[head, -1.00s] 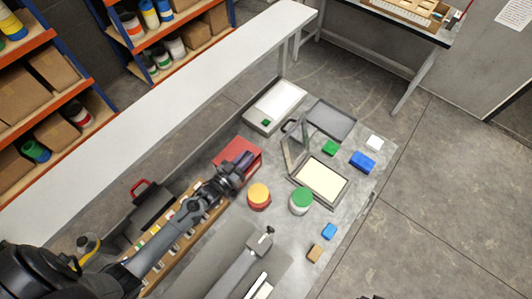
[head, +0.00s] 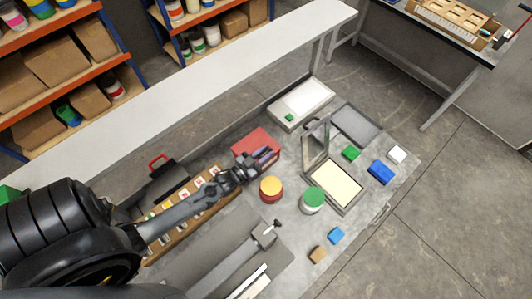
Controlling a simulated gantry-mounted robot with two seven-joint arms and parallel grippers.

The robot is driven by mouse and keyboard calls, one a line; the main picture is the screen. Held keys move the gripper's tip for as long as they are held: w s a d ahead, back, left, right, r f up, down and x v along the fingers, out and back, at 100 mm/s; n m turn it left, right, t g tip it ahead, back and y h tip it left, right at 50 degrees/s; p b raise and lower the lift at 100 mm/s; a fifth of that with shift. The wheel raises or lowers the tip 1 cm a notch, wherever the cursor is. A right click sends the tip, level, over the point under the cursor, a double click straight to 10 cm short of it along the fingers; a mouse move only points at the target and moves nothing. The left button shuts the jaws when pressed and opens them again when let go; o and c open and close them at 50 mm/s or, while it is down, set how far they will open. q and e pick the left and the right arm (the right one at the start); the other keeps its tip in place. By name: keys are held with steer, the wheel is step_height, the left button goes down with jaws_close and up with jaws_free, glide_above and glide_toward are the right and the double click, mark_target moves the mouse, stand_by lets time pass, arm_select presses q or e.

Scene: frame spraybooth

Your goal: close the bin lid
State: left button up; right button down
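What looks like the bin is a shallow dark-rimmed box with a cream inside (head: 336,187), on the grey bench right of centre. Its framed lid (head: 316,143) stands up, open, along the box's far left edge. My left gripper (head: 266,157) is left of the lid, apart from it, over or beside a red box (head: 252,139). Its dark fingers are too small against the red box to tell their opening. My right gripper is not in view.
A yellow-topped red jar (head: 270,188) and a green-topped white jar (head: 312,199) stand between my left arm and the bin's near side. Green (head: 351,153), blue (head: 381,172) and white (head: 397,155) blocks lie right of the lid. A grey tray (head: 357,125) lies behind.

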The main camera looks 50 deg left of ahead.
arm_select(q)
steer(key=shift+o, duration=0.9)
steer(key=shift+r, duration=0.1)
steer(key=shift+r, duration=0.5)
steer(key=r, duration=0.1)
steer(key=d+r, duration=0.1)
steer(key=r, duration=0.1)
steer(key=shift+r, duration=0.2)
steer(key=w+d+r+b, duration=0.1)
steer(key=d+r+b, duration=0.1)
steer(key=d+r, duration=0.4)
steer(key=shift+d+r, duration=0.2)
steer(key=shift+d, duration=2.15)
steer(key=shift+w, duration=0.1)
